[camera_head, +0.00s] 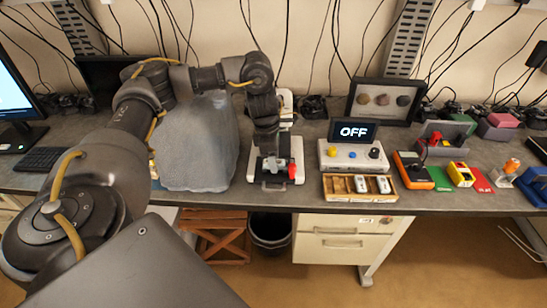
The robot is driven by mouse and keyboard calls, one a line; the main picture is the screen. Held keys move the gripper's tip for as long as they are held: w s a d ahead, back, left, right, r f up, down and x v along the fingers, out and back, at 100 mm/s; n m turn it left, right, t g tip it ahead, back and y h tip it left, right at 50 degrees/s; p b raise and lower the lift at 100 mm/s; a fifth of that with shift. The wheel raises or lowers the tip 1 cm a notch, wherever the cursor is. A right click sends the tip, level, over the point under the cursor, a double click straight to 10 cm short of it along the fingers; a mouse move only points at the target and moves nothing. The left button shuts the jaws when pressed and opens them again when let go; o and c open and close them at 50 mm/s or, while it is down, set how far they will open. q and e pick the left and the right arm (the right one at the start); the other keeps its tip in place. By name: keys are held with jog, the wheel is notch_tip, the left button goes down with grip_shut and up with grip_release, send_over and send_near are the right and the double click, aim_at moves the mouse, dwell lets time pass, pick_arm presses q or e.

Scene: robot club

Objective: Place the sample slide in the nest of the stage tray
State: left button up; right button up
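My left gripper (272,168) points down at the front of a white microscope-like stand (287,105) on the bench. Its fingers are small and close to a grey metal tray-like part (274,185) at the stand's base, which may be the stage tray. A red part (292,171) shows just right of the fingers. I cannot tell whether the fingers are open or shut, or whether they hold the sample slide. No slide or nest can be made out. My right gripper is not in view.
A large grey covered shape (196,150) stands left of the gripper. To the right are a control box (354,157) with a screen reading OFF, a wooden tray (361,194) with small white items, and an orange meter (413,172). The bench's front edge (240,198) is close.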

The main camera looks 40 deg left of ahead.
pick_arm(q)
jog(key=shift+r, duration=0.25)
notch_tip(320, 180, up, 12)
jog(key=s+a, duration=0.1)
jog(key=shift+a+f+p, duration=0.15)
jog(key=shift+a+p, duration=0.05)
jog(key=shift+p, duration=0.2)
dwell(0.5)
